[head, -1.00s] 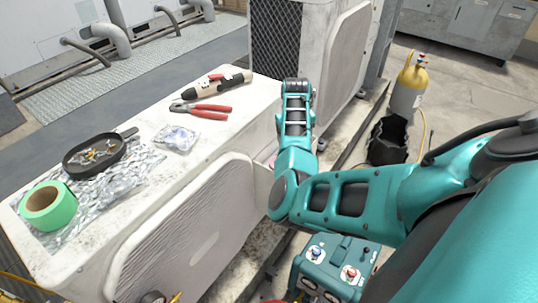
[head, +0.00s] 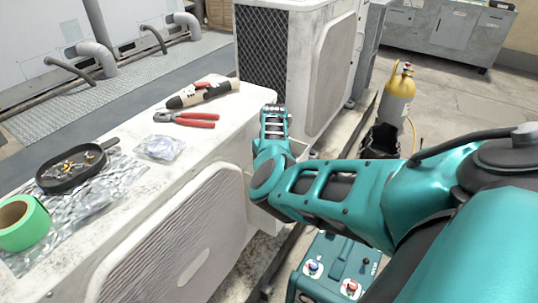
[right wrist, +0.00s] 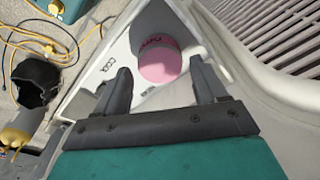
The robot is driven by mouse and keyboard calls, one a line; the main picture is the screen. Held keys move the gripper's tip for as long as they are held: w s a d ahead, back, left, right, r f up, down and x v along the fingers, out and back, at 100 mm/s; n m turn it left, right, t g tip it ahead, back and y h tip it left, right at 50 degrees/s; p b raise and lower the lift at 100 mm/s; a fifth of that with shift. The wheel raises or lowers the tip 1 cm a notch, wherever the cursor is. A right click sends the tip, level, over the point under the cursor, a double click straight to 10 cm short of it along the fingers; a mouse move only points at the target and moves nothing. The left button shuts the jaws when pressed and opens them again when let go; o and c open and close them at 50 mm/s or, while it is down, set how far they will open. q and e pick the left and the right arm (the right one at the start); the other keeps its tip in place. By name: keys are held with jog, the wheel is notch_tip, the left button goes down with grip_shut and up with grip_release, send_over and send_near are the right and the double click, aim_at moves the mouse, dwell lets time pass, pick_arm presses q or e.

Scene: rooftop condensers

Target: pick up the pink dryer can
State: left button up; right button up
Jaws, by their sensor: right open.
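The pink dryer can (right wrist: 159,55) sits inside a white open-topped container (right wrist: 113,56) with dark lettering, in the right wrist view. Its round pink end faces the camera, with darker pink print near the top. My right gripper (right wrist: 164,78) is open, its two dark fingers spread on either side of the can's near end in the picture. I cannot tell whether either finger touches it. My left gripper is not in view.
The condenser top (head: 130,205) holds green tape (head: 22,222), a black pan (head: 75,168) of small brass parts, red-handled pliers (head: 186,119) and a bagged item (head: 160,147). Another condenser (head: 285,65) stands behind. A yellow-topped cylinder (head: 398,98), black bucket (head: 380,142) and teal box (head: 335,265) are right.

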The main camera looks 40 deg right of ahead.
notch_tip(320, 180, down, 3)
jog(key=shift+w+f+b, duration=0.1)
jog(key=shift+w+b, duration=0.05)
jog(key=shift+b, duration=0.45)
jog(key=shift+c, duration=0.3)
jog(key=c, duration=0.8)
